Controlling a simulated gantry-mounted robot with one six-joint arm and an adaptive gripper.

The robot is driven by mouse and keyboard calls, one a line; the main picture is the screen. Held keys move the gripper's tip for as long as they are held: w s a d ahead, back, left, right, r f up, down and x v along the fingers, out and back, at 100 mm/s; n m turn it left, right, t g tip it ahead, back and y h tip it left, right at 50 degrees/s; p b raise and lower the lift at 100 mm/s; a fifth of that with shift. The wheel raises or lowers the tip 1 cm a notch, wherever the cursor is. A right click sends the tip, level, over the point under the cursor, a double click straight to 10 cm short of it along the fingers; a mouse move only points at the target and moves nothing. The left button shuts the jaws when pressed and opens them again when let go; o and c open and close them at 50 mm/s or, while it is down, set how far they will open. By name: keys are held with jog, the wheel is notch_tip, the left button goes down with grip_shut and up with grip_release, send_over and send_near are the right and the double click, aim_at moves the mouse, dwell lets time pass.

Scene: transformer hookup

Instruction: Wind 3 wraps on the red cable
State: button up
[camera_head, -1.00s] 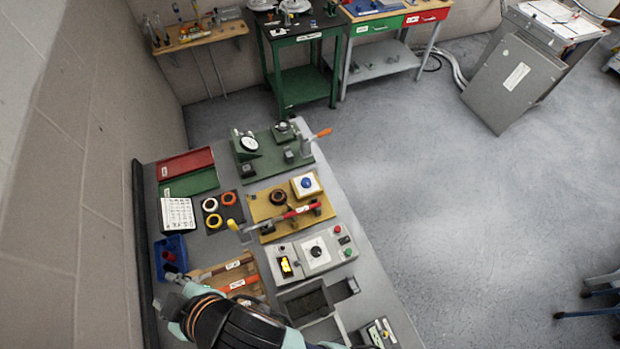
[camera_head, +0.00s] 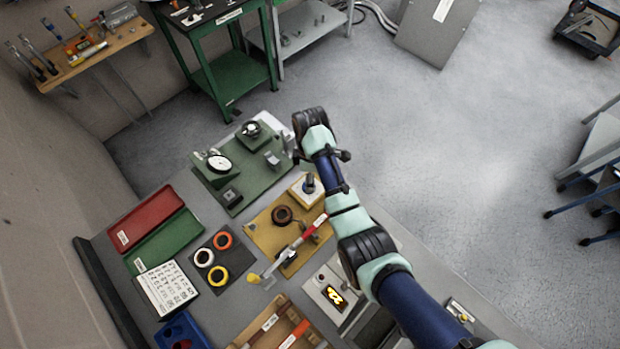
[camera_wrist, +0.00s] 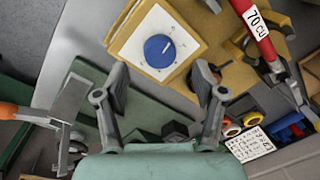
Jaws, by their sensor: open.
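A red cable piece (camera_head: 311,230) with a white label lies across the yellow board (camera_head: 262,232); its label reads "70 CU" in the wrist view (camera_wrist: 258,25). A dark brown ring (camera_head: 283,215) sits on the board. My gripper (camera_wrist: 158,85) is open and empty. Its fingers frame the knob in the wrist view, but contact cannot be told. In the head view my arm hides most of the gripper. Orange (camera_head: 222,240), white (camera_head: 204,257) and yellow (camera_head: 218,276) rings lie on a dark mat.
A green fixture board (camera_head: 225,190) with a dial gauge (camera_head: 219,163) stands beyond the yellow board. Red (camera_head: 145,217) and green (camera_head: 166,241) trays, a printed card (camera_head: 167,289) and a blue bin (camera_head: 180,332) are at the left. A grey meter box (camera_head: 330,300) stands in front.

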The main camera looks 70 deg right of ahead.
jog(key=f, duration=0.4)
jog(key=shift+a+f, duration=0.2)
jog(key=shift+f, duration=0.15)
jog(key=shift+c, duration=0.3)
jog(key=c, duration=1.1)
